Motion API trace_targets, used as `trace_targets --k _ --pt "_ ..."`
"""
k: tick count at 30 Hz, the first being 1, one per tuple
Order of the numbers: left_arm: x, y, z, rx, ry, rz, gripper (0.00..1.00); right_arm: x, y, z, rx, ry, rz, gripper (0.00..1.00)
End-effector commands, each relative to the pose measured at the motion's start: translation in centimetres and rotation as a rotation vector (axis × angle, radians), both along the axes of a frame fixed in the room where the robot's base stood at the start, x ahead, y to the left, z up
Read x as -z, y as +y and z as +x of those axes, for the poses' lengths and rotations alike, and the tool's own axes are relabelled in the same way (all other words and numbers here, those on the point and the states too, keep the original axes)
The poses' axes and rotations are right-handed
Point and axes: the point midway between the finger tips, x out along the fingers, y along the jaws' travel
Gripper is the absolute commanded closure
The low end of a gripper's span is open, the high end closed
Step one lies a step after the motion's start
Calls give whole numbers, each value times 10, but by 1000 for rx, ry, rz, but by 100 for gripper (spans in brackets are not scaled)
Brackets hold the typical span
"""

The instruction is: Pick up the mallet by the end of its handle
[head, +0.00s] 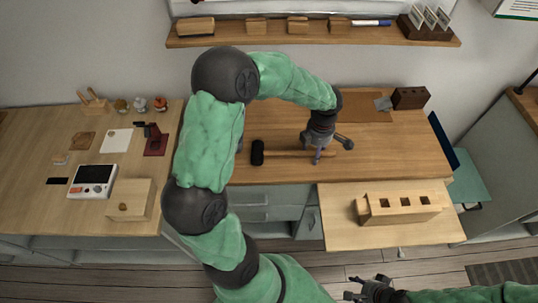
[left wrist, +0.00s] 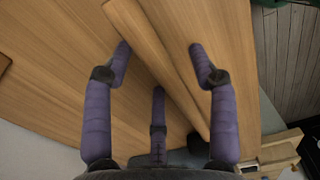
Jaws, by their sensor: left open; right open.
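The mallet lies on the wooden bench. Its black head (head: 257,152) is at the left and its pale wooden handle (head: 285,153) points right in the head view. My left gripper (head: 318,157) is open over the right part of the handle, fingers pointing down. In the left wrist view the handle (left wrist: 160,65) runs diagonally between the spread purple fingers (left wrist: 160,52), and a bit of the black head (left wrist: 197,141) shows low behind the gripper. I cannot tell whether any finger touches it. My right gripper (head: 370,287) is open and empty at the bottom, away from the bench.
A wooden block with square holes (head: 402,208) sits on the lower board (head: 335,233) at the front right. A brown mat (head: 362,108) and dark block (head: 410,97) lie at the back right. A side table (head: 50,140) at left holds a white device (head: 93,180).

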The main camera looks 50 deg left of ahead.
Motion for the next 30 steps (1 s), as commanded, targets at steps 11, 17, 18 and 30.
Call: trace_targets --k 11,17,18,30 --pt "4 0 1 -1 -3 0 70 1 0 0 0 0 0 44" --pt "4 0 1 -1 -2 1 100 1 0 0 0 0 0 44" --pt "4 0 1 -1 -2 1 100 1 0 0 0 0 0 44" --pt "-8 0 1 0 -4 1 100 -5 0 0 0 0 0 44"
